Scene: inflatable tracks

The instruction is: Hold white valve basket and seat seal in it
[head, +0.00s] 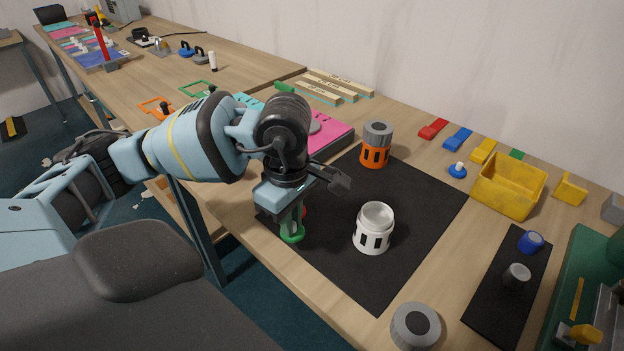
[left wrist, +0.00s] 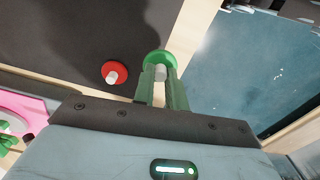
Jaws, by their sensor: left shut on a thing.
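The white valve basket (head: 371,238) stands upright on the black mat, its round top open and dark slots in its side. My left gripper (head: 292,224) points down left of the basket, apart from it. It is shut on the grey stem of a green seal (head: 292,236), a flat disc that also shows between the fingers in the left wrist view (left wrist: 159,57). A red seal (left wrist: 115,72) with a pale stem lies on the mat beside it; in the head view it is mostly hidden behind the fingers. My right gripper is not in view.
An orange basket with a grey cap (head: 376,146) stands at the mat's back. A grey round cap (head: 415,326) lies near the front edge. A yellow bin (head: 508,186) and a blue seal (head: 457,170) are to the right. The mat (head: 408,203) is clear right of the white basket.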

